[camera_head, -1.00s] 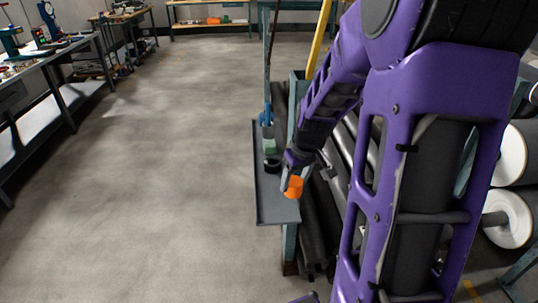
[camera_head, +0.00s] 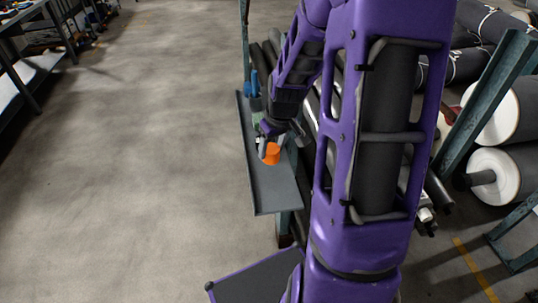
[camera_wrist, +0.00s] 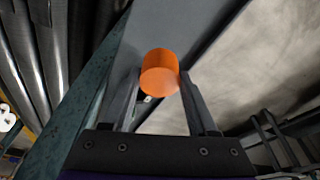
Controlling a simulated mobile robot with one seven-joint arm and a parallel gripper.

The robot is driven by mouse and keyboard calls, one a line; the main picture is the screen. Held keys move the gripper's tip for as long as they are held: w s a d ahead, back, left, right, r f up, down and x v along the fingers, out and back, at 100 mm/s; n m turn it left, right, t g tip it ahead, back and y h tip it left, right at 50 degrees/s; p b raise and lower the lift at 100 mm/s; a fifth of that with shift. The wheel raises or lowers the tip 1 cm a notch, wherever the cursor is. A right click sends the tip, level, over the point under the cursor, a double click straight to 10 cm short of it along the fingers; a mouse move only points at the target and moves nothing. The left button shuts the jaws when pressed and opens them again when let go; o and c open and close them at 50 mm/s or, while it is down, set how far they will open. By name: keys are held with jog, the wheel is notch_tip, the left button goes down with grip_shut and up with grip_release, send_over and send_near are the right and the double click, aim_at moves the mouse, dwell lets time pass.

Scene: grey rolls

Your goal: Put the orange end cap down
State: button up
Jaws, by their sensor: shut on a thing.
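The orange end cap (camera_head: 271,154) is a short orange cylinder. My gripper (camera_head: 264,143) is shut on it and holds it over the grey narrow shelf (camera_head: 272,188). In the wrist view the end cap (camera_wrist: 160,72) sits between the two fingertips of my gripper (camera_wrist: 158,88), and the shelf (camera_wrist: 170,22) shows behind it. I cannot tell whether the cap touches the shelf or hangs a little above it.
A container with blue-handled items (camera_head: 254,88) stands at the shelf's far end. The near part of the shelf is bare. Dark rolls (camera_head: 264,62) lie to the right of the shelf. Open concrete floor (camera_head: 140,150) lies to the left.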

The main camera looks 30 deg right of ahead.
jog(key=shift+s+b+x, duration=0.1)
jog(key=shift+s+x, duration=0.1)
jog(key=shift+x, duration=0.6)
jog(key=shift+s+b+x, duration=0.15)
jog(key=shift+s+x, duration=0.05)
jog(key=shift+x, duration=0.6)
jog(key=shift+s+b+x, duration=0.1)
jog(key=shift+s+x, duration=0.1)
jog(key=shift+x, duration=0.65)
jog(key=shift+f, duration=0.1)
jog(key=shift+f, duration=0.15)
jog(key=o, duration=1.1)
jog(key=shift+c, duration=0.2)
jog(key=p+v, duration=0.2)
jog(key=v, duration=1)
jog(key=shift+d, duration=0.1)
